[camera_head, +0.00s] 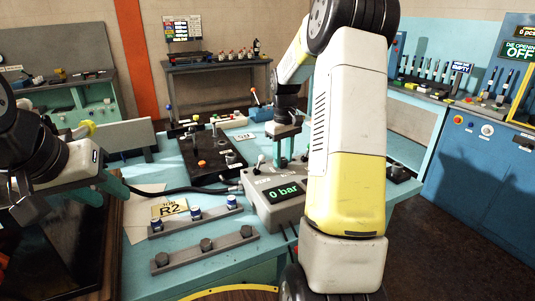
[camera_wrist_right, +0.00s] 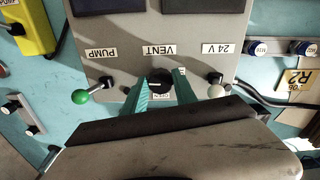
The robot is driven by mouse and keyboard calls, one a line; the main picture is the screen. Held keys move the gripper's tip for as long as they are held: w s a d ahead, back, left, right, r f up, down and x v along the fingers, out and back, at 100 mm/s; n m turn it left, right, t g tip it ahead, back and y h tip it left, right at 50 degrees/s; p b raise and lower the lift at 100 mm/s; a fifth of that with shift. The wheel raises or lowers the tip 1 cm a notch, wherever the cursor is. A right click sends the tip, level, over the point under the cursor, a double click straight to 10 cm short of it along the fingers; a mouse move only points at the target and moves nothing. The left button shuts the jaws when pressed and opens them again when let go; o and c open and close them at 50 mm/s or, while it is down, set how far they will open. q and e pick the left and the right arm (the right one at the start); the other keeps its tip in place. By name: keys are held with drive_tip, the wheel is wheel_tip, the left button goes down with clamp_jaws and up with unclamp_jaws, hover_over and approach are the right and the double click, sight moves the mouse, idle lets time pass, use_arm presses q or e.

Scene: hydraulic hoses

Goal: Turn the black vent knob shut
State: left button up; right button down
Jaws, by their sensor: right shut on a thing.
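The black vent knob (camera_wrist_right: 159,80) is on a grey control box (camera_wrist_right: 200,28), under the upside-down VENT label in the right wrist view. A pale line on the knob lies roughly crosswise in that view. My right gripper (camera_wrist_right: 160,88) has its teal fingers on either side of the knob and is shut on it. A small OPEN label (camera_wrist_right: 161,97) is beside the knob; another label is mostly hidden by a finger. In the head view the box (camera_head: 270,215) reads 0 bar. My left gripper (camera_head: 115,185) is at the left by a black hose (camera_head: 190,189); its grip is unclear.
A green-tipped PUMP lever (camera_wrist_right: 82,96) and a pale-tipped 24 V lever (camera_wrist_right: 217,90) flank the knob closely. A rail with blue-capped fittings (camera_head: 195,217) and a grey rail with dark fittings (camera_head: 206,246) lie left of the box. A black tray (camera_head: 215,171) is behind.

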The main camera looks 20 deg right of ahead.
sight(283, 160)
drive_tip(key=shift+n, duration=0.5)
drive_tip(key=c, duration=1)
unclamp_jaws()
wheel_tip(283, 160, up, 8)
drive_tip(key=shift+f, duration=0.1)
